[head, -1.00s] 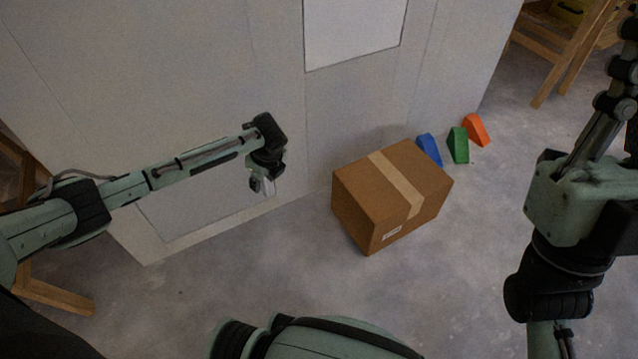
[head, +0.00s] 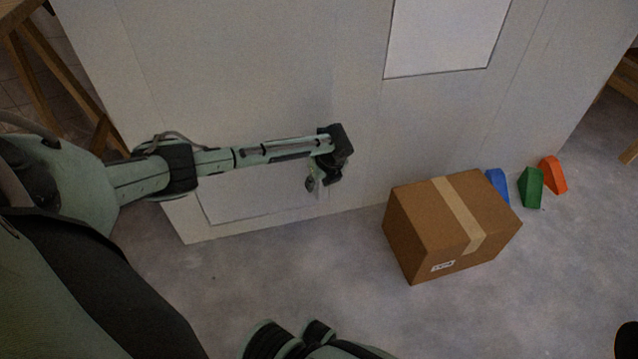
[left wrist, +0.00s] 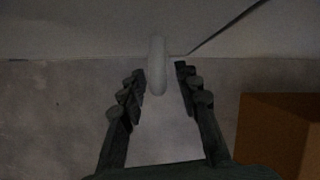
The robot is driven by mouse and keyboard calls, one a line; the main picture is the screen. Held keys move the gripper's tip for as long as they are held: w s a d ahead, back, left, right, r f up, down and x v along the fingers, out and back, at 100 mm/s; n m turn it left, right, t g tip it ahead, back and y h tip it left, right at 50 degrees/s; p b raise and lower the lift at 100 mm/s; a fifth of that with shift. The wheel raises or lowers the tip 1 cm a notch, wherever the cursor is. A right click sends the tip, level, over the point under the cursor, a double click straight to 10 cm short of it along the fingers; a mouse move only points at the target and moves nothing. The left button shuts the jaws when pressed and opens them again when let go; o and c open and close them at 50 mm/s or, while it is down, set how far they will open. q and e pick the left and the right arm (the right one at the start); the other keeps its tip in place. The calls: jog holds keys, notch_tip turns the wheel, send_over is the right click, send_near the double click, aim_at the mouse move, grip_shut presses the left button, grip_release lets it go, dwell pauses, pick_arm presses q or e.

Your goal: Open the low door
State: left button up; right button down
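The low door (head: 255,206) is a pale panel low in the grey wall, at the left in the head view. My left arm crosses in front of it and hides its upper part. My left gripper (head: 312,184) points down near the door's right edge. In the left wrist view the left gripper (left wrist: 160,90) is open, its dark fingers apart. A pale, rounded, upright handle (left wrist: 157,66) shows between the fingertips, with a gap visible on each side. Whether a finger touches it I cannot tell. My right gripper is out of view.
A taped cardboard box (head: 410,235) stands on the floor right of the door; the box (left wrist: 275,130) also shows in the wrist view. Blue (head: 497,184), green (head: 531,187) and orange (head: 553,175) wedges lie beyond it. Floor before the door is clear.

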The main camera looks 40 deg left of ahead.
pick_arm(q)
jog(key=shift+c, duration=0.2)
grip_shut()
jog(key=shift+d+r, duration=0.1)
